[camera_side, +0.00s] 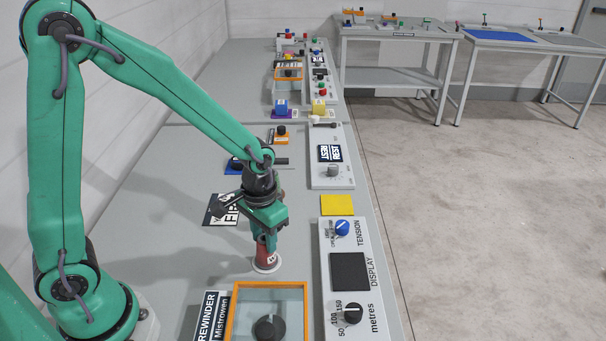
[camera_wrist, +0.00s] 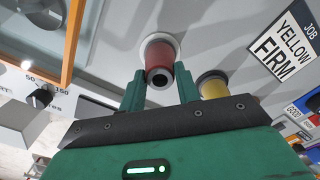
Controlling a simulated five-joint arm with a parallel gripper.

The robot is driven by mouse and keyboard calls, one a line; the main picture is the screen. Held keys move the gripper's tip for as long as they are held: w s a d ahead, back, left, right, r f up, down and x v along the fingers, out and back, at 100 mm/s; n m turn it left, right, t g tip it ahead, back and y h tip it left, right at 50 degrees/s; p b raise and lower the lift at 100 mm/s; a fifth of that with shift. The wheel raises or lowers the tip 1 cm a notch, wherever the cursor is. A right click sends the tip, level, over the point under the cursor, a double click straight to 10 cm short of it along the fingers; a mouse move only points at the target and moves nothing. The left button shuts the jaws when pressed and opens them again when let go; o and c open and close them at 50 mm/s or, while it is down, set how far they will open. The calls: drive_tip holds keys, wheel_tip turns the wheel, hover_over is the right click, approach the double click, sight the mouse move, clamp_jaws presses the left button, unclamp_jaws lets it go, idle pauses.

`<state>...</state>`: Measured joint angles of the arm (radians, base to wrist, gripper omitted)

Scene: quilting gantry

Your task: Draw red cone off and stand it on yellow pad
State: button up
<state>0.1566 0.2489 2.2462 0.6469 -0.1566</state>
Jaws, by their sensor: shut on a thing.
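The red cone (camera_side: 265,253) stands over a round white base on the grey bench in the side view. In the wrist view the red cone (camera_wrist: 167,58) shows its dark-holed end towards the camera, with the white disc around its far end. My gripper (camera_side: 267,237) is above the cone and shut on its upper part. In the wrist view the fingers of my gripper (camera_wrist: 160,90) lie on either side of it. I cannot tell whether the cone is raised off its base. The yellow pad (camera_side: 337,205) is a bare flat square to the right, by the control panels.
A yellow cone (camera_wrist: 212,86) stands close beside the red one in the wrist view. An orange-framed glass box (camera_side: 268,290) is just in front. A panel with a blue knob (camera_side: 343,228) lies right. A "YELLOW FIRM" card (camera_wrist: 285,45) lies on the bench.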

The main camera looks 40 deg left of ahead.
sight(264, 238)
drive_tip(key=shift+r, duration=3.2)
drive_tip(key=shift+w, duration=0.15)
drive_tip(key=w+d+r, duration=0.2)
drive_tip(key=w+d, duration=0.2)
drive_tip(key=w, duration=0.5)
drive_tip(key=w+d+r, duration=0.3)
drive_tip(key=w+d, duration=0.1)
drive_tip(key=w, duration=0.6)
drive_tip(key=shift+w+f, duration=0.1)
drive_tip(key=shift+w, duration=0.05)
drive_tip(key=w+a+f, duration=0.6)
drive_tip(key=a+f, duration=0.1)
drive_tip(key=a, duration=0.2)
drive_tip(key=shift+w+a, duration=0.2)
drive_tip(key=shift+w, duration=0.1)
drive_tip(key=shift+f, duration=2)
